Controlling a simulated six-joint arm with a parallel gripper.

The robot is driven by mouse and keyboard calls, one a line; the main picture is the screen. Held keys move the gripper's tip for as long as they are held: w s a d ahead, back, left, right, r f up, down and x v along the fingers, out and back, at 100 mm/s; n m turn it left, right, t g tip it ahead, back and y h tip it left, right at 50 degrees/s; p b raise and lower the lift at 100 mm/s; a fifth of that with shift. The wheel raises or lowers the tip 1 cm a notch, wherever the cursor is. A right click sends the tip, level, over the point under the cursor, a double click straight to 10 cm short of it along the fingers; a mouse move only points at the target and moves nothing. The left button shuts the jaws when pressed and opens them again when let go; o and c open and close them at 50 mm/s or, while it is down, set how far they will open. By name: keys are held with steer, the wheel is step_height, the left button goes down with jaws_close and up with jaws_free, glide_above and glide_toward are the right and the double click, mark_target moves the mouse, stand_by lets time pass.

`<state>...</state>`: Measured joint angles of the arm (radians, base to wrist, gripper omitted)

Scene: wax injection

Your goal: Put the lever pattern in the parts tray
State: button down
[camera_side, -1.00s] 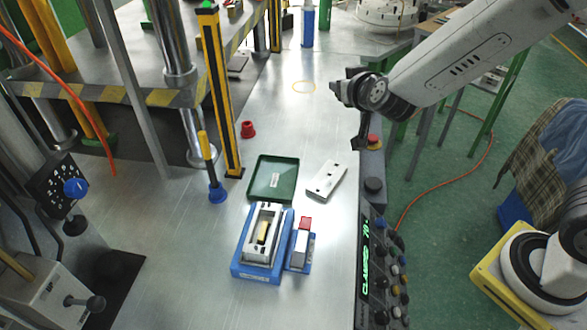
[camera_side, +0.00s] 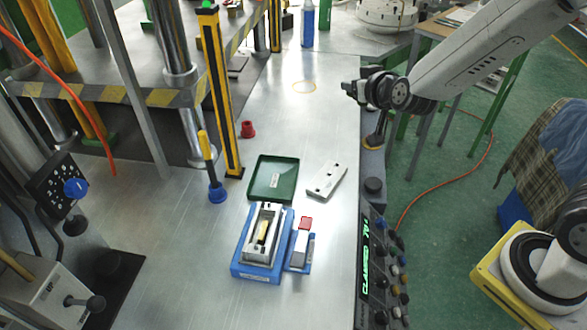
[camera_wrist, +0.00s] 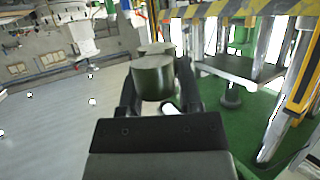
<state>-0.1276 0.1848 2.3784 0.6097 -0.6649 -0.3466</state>
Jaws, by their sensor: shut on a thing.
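The parts tray is likely the flat green tray (camera_side: 273,194) on the metal bench, and it looks empty apart from a small pale label. A tan bar (camera_side: 263,232), possibly the lever pattern, lies in an open grey mould in the blue fixture (camera_side: 256,273) in front of the tray. My gripper (camera_side: 348,90) is raised at the right bench edge, well behind and to the right of the tray. In the wrist view its fingers are shut on a dark cylindrical piece (camera_wrist: 153,80); I cannot tell what it is.
A pale plate with holes (camera_side: 327,181) lies right of the tray. A small blue stand with a red-topped block (camera_side: 305,223) is beside the fixture. A control panel (camera_side: 374,270) lines the right edge.

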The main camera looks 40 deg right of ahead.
steer(key=shift+d+f+n+y, duration=0.2)
steer(key=shift+f+n+y, duration=0.1)
steer(key=shift+f, duration=0.5)
steer(key=shift+s+a+f+n+y, duration=0.15)
steer(key=shift+s+f+n+y, duration=0.3)
steer(key=shift+f, duration=0.45)
steer(key=shift+s+a+f+n+y, duration=0.2)
steer(key=shift+f+n+y, duration=0.25)
steer(key=shift+f, duration=0.45)
steer(key=shift+s+a+f+n+y, duration=0.1)
steer(key=shift+s+f+n+y, duration=0.25)
steer(key=shift+f+y, duration=0.4)
steer(key=shift+f, duration=0.1)
steer(key=shift+a+r+m+h, duration=1.8)
steer(key=shift+a+h, duration=0.45)
steer(key=shift+a, duration=2.2)
steer(key=s+a+f+m+g+h, duration=0.1)
steer(key=s+a+m+g+h, duration=0.1)
steer(key=s+a, duration=0.4)
steer(key=s+a+f+m+g+h, duration=0.1)
steer(key=s+a+m+h, duration=0.2)
steer(key=s, duration=0.7)
steer(key=shift+a+m+g+h, duration=0.3)
steer(key=shift+a+m+g, duration=0.1)
steer(key=shift+a, duration=0.95)
